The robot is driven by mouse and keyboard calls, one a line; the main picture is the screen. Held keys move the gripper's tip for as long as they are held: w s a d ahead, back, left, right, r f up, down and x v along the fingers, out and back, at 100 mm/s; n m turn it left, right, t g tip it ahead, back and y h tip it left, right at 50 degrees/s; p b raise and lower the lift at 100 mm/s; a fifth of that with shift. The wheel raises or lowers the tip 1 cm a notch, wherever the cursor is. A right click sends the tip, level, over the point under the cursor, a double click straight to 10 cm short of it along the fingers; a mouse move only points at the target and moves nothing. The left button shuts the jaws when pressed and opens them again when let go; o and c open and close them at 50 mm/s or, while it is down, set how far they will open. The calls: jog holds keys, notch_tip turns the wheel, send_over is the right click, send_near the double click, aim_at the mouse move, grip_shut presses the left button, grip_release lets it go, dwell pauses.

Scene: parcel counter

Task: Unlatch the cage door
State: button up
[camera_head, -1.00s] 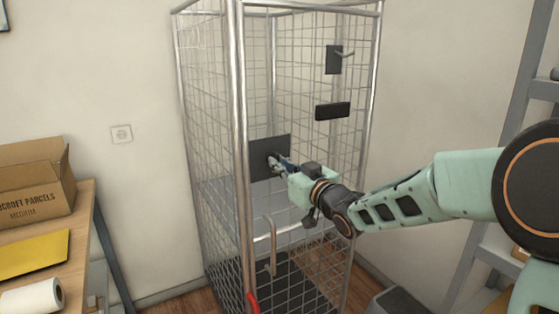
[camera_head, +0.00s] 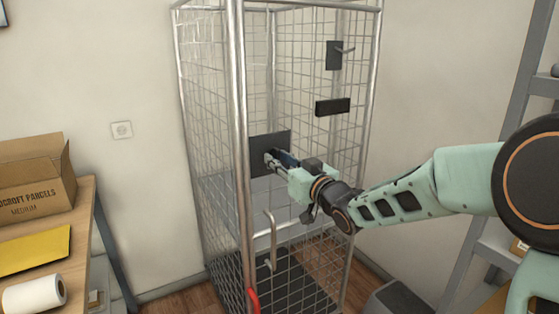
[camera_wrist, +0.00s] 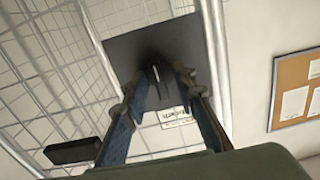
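The wire cage (camera_head: 240,120) stands upright with its door facing me. A dark square plate (camera_head: 262,146) sits on the door mesh, and it fills the upper middle of the wrist view (camera_wrist: 130,48). A small dark latch piece (camera_wrist: 156,75) sticks out from the plate. My gripper (camera_head: 274,160) is right in front of the plate. In the wrist view my gripper's two blue fingers (camera_wrist: 162,80) are apart, with the latch piece between their tips. I see a gap beside it, and cannot tell whether either finger touches it.
A vertical pull handle (camera_head: 270,240) and a red lever (camera_head: 252,300) are lower on the cage. A black bar (camera_head: 332,107) and a smaller plate with a peg (camera_head: 333,55) are higher up. A bench with a parcel box (camera_head: 35,180) is left; grey shelving (camera_head: 515,110) is right.

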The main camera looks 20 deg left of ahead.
jog(key=v, duration=1.2)
